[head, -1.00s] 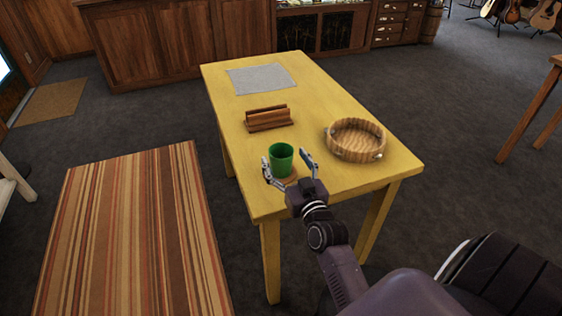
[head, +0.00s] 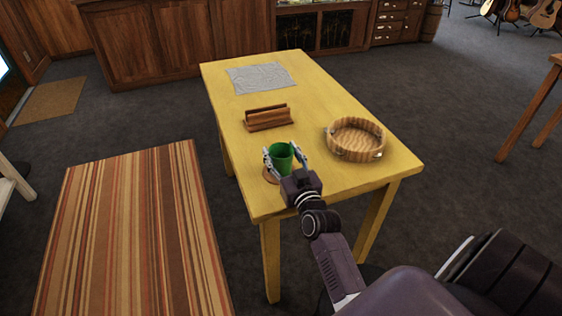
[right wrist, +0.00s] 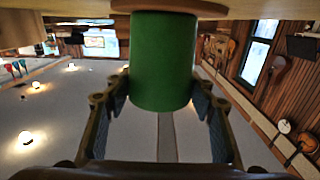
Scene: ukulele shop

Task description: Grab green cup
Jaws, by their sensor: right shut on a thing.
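The green cup (head: 281,156) stands upright on a round brown coaster (head: 268,178) at the near left of the yellow table (head: 315,187). My right gripper (head: 284,161) is shut on the cup, one finger on each side. In the right wrist view the green cup (right wrist: 162,62) fills the space between the two fingers of my right gripper (right wrist: 165,103), and the picture is upside down. The lower part of the cup is hidden by the gripper in the head view. My left gripper is not in view.
A wooden rack (head: 268,118) stands behind the cup. A round wooden tray (head: 356,137) with handles is to the right. A grey cloth (head: 260,78) lies at the far end. A striped rug (head: 130,230) lies on the floor to the left.

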